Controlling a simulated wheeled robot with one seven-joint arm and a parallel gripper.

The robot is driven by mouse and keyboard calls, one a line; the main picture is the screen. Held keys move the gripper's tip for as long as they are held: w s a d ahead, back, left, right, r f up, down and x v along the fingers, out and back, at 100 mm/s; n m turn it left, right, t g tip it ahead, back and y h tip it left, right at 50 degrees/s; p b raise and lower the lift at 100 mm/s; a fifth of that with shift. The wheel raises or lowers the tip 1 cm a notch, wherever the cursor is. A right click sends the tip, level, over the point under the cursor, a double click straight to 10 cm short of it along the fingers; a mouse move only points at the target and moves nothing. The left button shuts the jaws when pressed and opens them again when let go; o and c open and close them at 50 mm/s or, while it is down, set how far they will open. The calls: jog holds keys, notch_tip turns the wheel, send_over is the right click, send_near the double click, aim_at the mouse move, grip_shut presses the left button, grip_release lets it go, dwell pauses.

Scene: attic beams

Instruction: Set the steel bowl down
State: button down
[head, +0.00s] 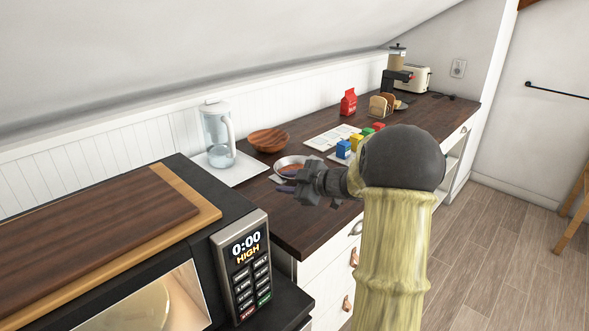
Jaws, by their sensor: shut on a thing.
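The steel bowl (296,159) is in the head view at the near part of the dark counter, with something orange-brown inside it. It looks upright. My gripper (284,182) is at the bowl's near side, shut on it. The gripper and wrist cover part of the bowl's near side and right edge. I cannot tell whether the bowl's base touches the counter.
A microwave (240,262) with wooden boards (100,235) on top stands at near left. A water jug (217,138) on a white tray (246,171) and a wooden bowl (268,139) are behind the steel bowl. Coloured blocks (356,142) sit to its right. Bare counter (290,222) lies in front.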

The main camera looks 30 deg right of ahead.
notch_tip(320, 180, down, 6)
jog(key=shift+f+b, duration=0.1)
jog(key=shift+b, duration=0.25)
jog(key=f, duration=0.4)
jog(key=shift+s, duration=0.2)
jog(key=shift+f, duration=0.1)
jog(key=c, duration=1)
grip_release()
jog(key=shift+w+d, duration=0.1)
